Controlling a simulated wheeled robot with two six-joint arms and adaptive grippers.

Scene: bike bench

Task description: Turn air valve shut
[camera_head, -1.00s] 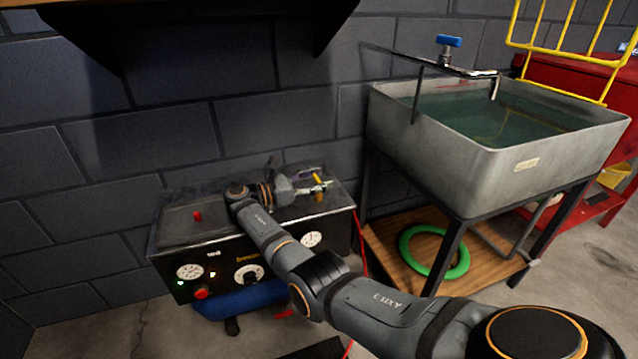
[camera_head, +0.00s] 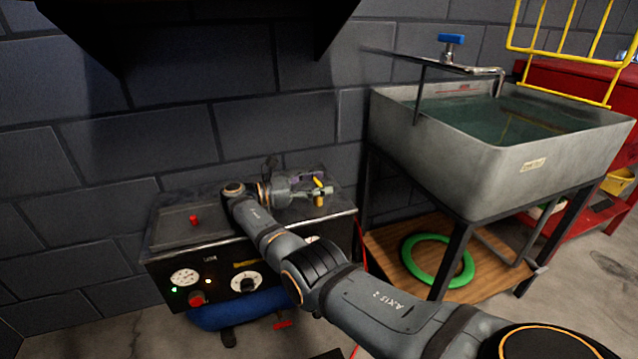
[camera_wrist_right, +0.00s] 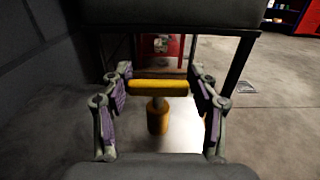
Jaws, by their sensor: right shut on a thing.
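The air valve has a yellow bar handle (camera_head: 319,184) on a brass-yellow body (camera_head: 319,201), standing at the right end of the compressor's top. In the right wrist view the yellow handle (camera_wrist_right: 158,88) lies crosswise above the round yellow valve body (camera_wrist_right: 157,117). My right gripper (camera_head: 317,187) reaches the valve from the left. In the wrist view its two purple-padded fingers (camera_wrist_right: 160,92) stand at either end of the handle, shut on it. The arm hides part of the compressor front. My left gripper is not in view.
The black compressor box (camera_head: 172,233) carries gauges, a dial and a red button. A grey sink (camera_head: 540,165) full of water stands to the right, with a green ring (camera_head: 437,278) on the wooden shelf below. A dark block wall is close behind; a dark shelf hangs above.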

